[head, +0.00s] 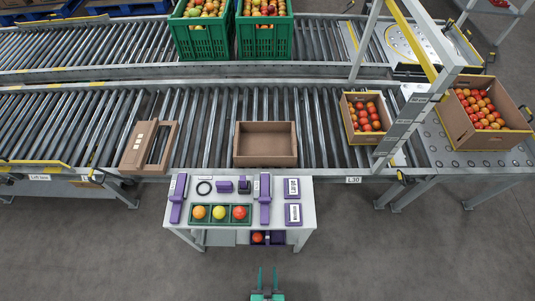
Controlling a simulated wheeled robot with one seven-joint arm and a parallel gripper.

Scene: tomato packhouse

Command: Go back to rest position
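My gripper (267,279) shows at the bottom middle of the head view. Its two green fingers point up the picture and stand apart, with nothing between them. It is in front of the small white table (294,221), clear of it and of everything on it. The rest of my arm is not visible in this view.
The table holds a green tray (230,222) with three fruits and several purple items. An empty cardboard box (237,152) sits on the roller conveyor (210,145) behind. Boxes of tomatoes stand at right, green crates (205,43) at the back. Grey floor (110,255) around the gripper is clear.

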